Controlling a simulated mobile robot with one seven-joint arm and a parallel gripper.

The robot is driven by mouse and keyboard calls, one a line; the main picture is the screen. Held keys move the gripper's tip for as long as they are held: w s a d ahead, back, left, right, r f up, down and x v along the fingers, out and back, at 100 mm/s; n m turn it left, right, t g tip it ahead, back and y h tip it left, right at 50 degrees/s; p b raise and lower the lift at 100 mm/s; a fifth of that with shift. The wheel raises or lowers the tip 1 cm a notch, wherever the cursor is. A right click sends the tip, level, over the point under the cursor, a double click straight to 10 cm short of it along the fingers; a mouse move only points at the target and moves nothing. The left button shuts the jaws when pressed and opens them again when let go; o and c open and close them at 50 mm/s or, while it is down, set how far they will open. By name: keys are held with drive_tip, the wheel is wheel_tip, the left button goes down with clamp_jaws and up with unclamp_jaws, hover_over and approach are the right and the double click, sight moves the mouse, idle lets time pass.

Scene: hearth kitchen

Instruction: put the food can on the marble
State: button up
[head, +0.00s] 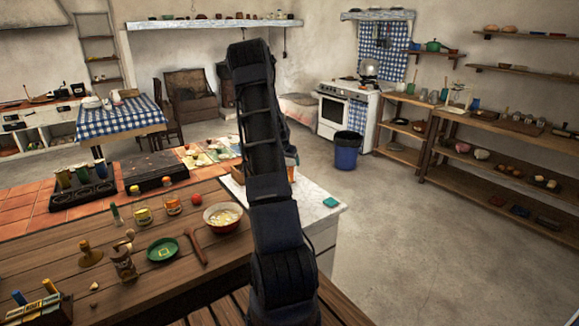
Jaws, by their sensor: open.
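The white marble top (322,203) is a pale slab at the right end of the wooden counter, partly hidden by my arm. I cannot tell which is the food can. My dark arm rises from the bottom middle and folds over at the top; its gripper is hidden behind the arm.
A bowl (222,217), green plate (163,249), red tomato (196,199) and wooden spoon (195,246) lie on the counter. A teal item (331,202) lies on the marble. A dark hob (82,193) is at left.

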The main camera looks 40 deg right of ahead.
drive_tip(key=s+a+r+n+y, duration=0.1)
drive_tip(key=s+a+r+n, duration=0.1)
drive_tip(key=s+a+r, duration=0.55)
drive_tip(key=s+a+r+n+t+y, duration=0.1)
drive_tip(key=s+a+r, duration=0.2)
drive_tip(key=a+r, duration=0.8)
drive_tip(key=s+a+r+n+y, duration=0.1)
drive_tip(key=s+a+r+n, duration=0.1)
drive_tip(key=s+a+r, duration=0.65)
drive_tip(key=s+a+r+n+y, duration=0.1)
drive_tip(key=s+a+n, duration=0.5)
drive_tip(key=s+a, duration=1.3)
drive_tip(key=s+y, duration=0.1)
drive_tip(key=s, duration=0.2)
drive_tip(key=shift+a+r+n+t, duration=0.2)
drive_tip(key=shift+n+t, duration=0.1)
drive_tip(key=shift+n, duration=0.1)
drive_tip(key=o, duration=0.3)
drive_tip(key=shift+w, duration=0.1)
